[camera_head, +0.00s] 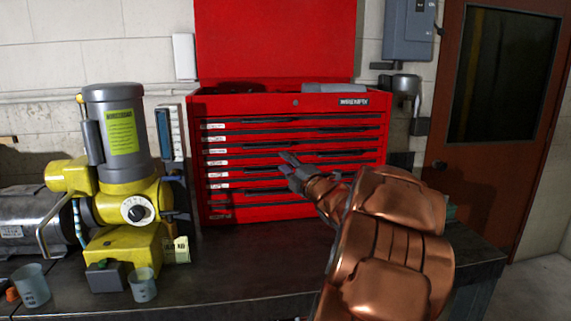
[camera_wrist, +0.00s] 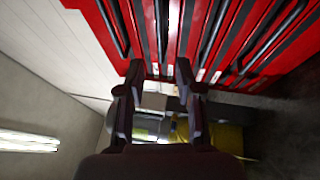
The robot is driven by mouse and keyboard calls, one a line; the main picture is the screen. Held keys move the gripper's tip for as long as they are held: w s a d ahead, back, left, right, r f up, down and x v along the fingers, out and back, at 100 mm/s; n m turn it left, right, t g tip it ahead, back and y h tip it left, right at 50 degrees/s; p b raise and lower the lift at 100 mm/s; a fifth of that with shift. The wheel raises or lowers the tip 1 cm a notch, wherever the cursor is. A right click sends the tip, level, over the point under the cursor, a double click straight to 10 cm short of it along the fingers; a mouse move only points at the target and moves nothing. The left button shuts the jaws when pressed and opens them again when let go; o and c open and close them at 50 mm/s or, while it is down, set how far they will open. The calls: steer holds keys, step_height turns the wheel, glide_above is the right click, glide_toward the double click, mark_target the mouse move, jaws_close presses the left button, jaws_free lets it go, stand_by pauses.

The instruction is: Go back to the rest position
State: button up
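My gripper (camera_head: 290,166) is raised in front of the drawers of a red tool chest (camera_head: 344,104), in the head view. My copper-coloured arm reaches up to it from the lower right. In the wrist view my gripper (camera_wrist: 160,78) has its two dark fingers apart, with nothing between them. The chest's red drawer fronts (camera_wrist: 215,35) fill the top right of that view. The yellow and grey motor pump (camera_head: 118,205) stands on the workbench left of the chest, apart from my gripper. A yellowish tag (camera_head: 176,250) shows at its lower right.
The dark workbench (camera_head: 225,280) is clear in front of the chest. Two small cups (camera_head: 32,286) (camera_head: 142,285) stand at its front left. A grey motor (camera_head: 25,225) lies at the far left. A brown door (camera_head: 490,150) and a grey wall box (camera_head: 408,30) are at the right.

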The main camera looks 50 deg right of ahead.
steer(key=shift+w, duration=0.1)
stand_by(0.3)
steer(key=w+a+f+m+g+p, duration=0.1)
steer(key=a+f+m+g, duration=0.4)
steer(key=a, duration=0.3)
steer(key=w+a+f+m+g+p, duration=0.2)
steer(key=a+f+m+g, duration=0.2)
steer(key=a, duration=0.5)
steer(key=s+a+f+m+g+y+p, duration=0.1)
steer(key=s+a+f+m+g+y, duration=0.2)
steer(key=s+a, duration=0.55)
steer(key=s+a+f+m+g+y+p, duration=0.1)
steer(key=s+a+f+g, duration=0.4)
steer(key=a, duration=0.6)
steer(key=s+a+m+g+y, duration=0.1)
steer(key=s+a+g, duration=0.1)
steer(key=s+a, duration=0.3)
steer(key=s+a+m+g+y, duration=0.1)
steer(key=s+a, duration=0.5)
steer(key=s, duration=0.6)
steer(key=shift+f+g+y+p, duration=0.3)
steer(key=shift+g+p, duration=0.1)
